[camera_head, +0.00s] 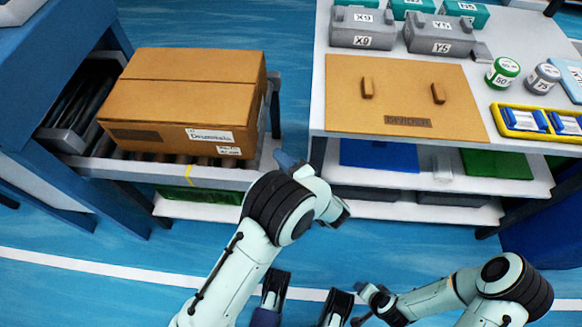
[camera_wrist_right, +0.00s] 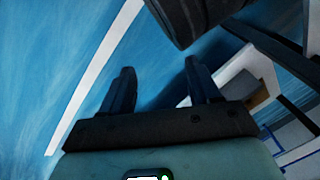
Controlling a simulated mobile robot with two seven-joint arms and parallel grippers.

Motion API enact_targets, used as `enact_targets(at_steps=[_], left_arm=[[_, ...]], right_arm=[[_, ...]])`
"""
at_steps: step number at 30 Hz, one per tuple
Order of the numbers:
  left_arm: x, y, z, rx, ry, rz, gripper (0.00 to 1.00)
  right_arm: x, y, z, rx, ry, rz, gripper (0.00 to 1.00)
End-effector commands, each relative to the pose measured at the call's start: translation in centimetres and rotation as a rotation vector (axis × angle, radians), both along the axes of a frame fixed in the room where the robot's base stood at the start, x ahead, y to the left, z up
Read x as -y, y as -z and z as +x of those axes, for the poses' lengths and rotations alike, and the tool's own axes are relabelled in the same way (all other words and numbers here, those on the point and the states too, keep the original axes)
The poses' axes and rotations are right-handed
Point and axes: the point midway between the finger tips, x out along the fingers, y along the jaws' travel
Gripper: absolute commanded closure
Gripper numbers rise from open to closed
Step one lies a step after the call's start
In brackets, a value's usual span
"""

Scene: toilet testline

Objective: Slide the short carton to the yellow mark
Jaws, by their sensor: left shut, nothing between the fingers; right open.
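A brown carton (camera_head: 185,95) with white labels sits on the roller conveyor (camera_head: 135,168) at upper left. The yellow mark (camera_head: 188,176) is a short stripe on the conveyor's front rail, below the middle of the carton's front. My left gripper (camera_head: 286,159) is shut and empty, just right of the carton's near right corner; a gap seems to show between them. My right gripper (camera_head: 358,305) is open and empty, low over the floor. Its two spread fingers show in the right wrist view (camera_wrist_right: 159,78).
A white table (camera_head: 317,75) on the right holds a brown board with two knobs (camera_head: 400,95), grey boxes (camera_head: 440,35), round tins (camera_head: 502,73) and a yellow tray (camera_head: 535,122). Blue framing (camera_head: 65,195) stands left of the conveyor. Blue floor (camera_head: 90,285) in front is mostly clear.

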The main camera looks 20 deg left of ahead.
Motion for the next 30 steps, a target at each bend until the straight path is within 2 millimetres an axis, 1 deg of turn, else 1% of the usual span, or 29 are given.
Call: enact_targets(at_steps=[1,4,6,9,12,16,26,30], left_arm=[[-1.1,0.2,0.6,0.002,-0.004,-0.001,1.0],[-2.8,0.2,1.6,0.002,-0.003,-0.001,1.0],[-4.0,0.1,1.3,-0.001,-0.003,0.0,1.0],[-5.2,0.1,1.0,-0.001,-0.001,-0.001,1.0],[-6.0,0.1,0.8,-0.001,0.0,-0.001,1.0],[-6.4,0.0,0.6,0.0,0.0,-0.001,1.0],[-6.5,0.0,0.6,0.001,0.001,-0.001,1.0],[-7.4,-0.1,0.5,-0.002,-0.002,0.001,1.0]], right_arm=[[0.1,0.8,-0.6,-0.021,0.001,0.002,0.38],[0.3,1.7,-1.6,-0.054,0.003,0.002,0.38],[0.3,2.2,-2.2,-0.073,0.004,0.004,0.38],[0.4,2.7,-2.8,-0.095,0.005,0.006,0.38],[0.4,3.0,-3.2,-0.109,0.006,0.006,0.38],[0.5,3.1,-3.5,-0.118,0.007,0.006,0.38],[0.5,3.1,-3.5,-0.118,0.007,0.006,0.38],[0.4,2.3,-2.8,-0.094,0.005,0.005,0.38]])
